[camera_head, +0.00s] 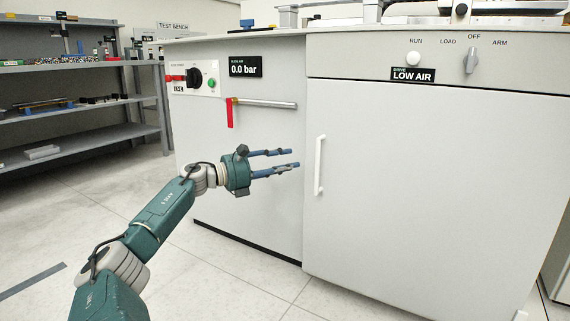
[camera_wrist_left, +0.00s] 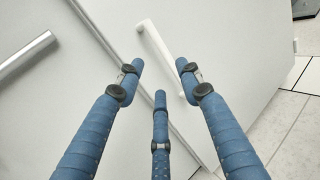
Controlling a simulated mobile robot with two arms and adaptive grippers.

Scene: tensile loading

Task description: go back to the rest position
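My left gripper (camera_head: 297,158) is in front of the grey cabinet, to the left of the white door handle (camera_head: 320,165). Its blue fingers (camera_wrist_left: 160,80) are spread apart with nothing between them. In the left wrist view the white handle (camera_wrist_left: 165,58) shows beyond the fingertips, and I see no finger closed around it. The cabinet door (camera_head: 430,190) looks shut. My right gripper is in neither view.
A red-handled valve lever (camera_head: 229,112) with a silver pipe (camera_head: 270,104) is on the left panel above my gripper. Displays read 0.0 bar (camera_head: 246,67) and LOW AIR (camera_head: 413,75). Grey shelves (camera_head: 75,95) stand at the left. The tiled floor (camera_head: 200,270) in front is clear.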

